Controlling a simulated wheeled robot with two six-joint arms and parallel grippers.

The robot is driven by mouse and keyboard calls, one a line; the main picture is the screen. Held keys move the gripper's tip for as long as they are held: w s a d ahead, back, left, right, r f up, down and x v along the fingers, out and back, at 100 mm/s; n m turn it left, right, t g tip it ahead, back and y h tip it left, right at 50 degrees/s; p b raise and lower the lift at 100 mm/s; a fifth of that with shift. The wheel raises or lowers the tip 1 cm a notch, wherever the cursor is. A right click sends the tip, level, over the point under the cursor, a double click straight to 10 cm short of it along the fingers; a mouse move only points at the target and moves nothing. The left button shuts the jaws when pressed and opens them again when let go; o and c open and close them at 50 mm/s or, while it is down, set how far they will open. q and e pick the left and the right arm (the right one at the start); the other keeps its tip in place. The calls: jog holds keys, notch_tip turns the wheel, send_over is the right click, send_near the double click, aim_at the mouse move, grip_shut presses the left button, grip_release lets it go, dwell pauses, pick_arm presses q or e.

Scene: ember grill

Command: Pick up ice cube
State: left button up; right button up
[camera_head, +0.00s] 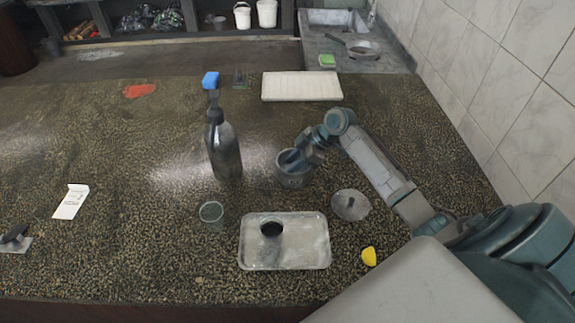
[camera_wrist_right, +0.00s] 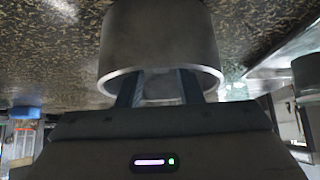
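A grey metal bucket (camera_head: 296,178) stands on the speckled counter, right of the middle in the head view. My right gripper (camera_head: 292,158) reaches down into its mouth. In the right wrist view, the two fingers (camera_wrist_right: 160,85) are spaced apart and pass inside the rim of the bucket (camera_wrist_right: 155,35). Their tips are hidden, so I cannot tell whether anything is between them. No ice cube can be made out; the inside of the bucket is mostly hidden. My left gripper is not in view.
A dark spray bottle (camera_head: 224,150) stands just left of the bucket. In front are a glass (camera_head: 211,214), a tray (camera_head: 309,257) with a dark-topped cup (camera_head: 271,240), a round lid (camera_head: 350,205) and a lemon piece (camera_head: 369,257). A white ribbed tray (camera_head: 302,87) lies behind.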

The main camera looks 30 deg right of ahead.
jog(key=shift+w+a+f, duration=0.15)
jog(key=shift+a+f, duration=0.25)
jog(key=shift+f, duration=0.2)
grip_shut()
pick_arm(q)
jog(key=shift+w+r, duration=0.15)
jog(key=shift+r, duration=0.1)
pick_arm(e)
jog(key=shift+r, duration=0.1)
